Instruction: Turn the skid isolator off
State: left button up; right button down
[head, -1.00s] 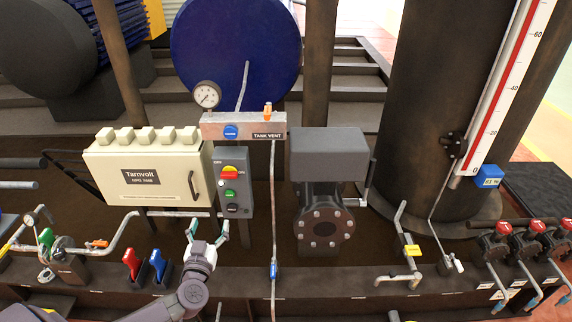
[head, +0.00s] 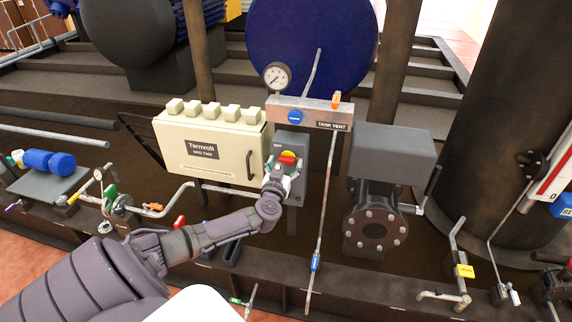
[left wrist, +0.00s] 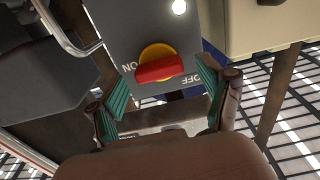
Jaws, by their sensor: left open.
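The skid isolator is a red handle on a yellow disc on a grey switch box (head: 297,190). In the head view its handle (head: 288,158) shows just above my left gripper (head: 279,172). In the left wrist view the handle (left wrist: 160,68) lies nearly crosswise, one end towards the ON mark; OFF is on the other side. My left gripper (left wrist: 162,82) is open, its green-padded fingers on either side of and slightly below the handle. I cannot tell whether they touch it. The lower buttons of the box are hidden in the head view. My right gripper is not in view.
A cream Tarnvolt cabinet (head: 210,149) stands directly left of the switch box. The tank vent bar (head: 310,114) with its gauge (head: 277,76) is above. A thin vertical pipe (head: 325,205) and a dark flanged pump (head: 377,231) are on the right.

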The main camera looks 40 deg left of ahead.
pick_arm(q)
jog(key=shift+w+a, duration=0.25)
jog(key=shift+w, duration=0.25)
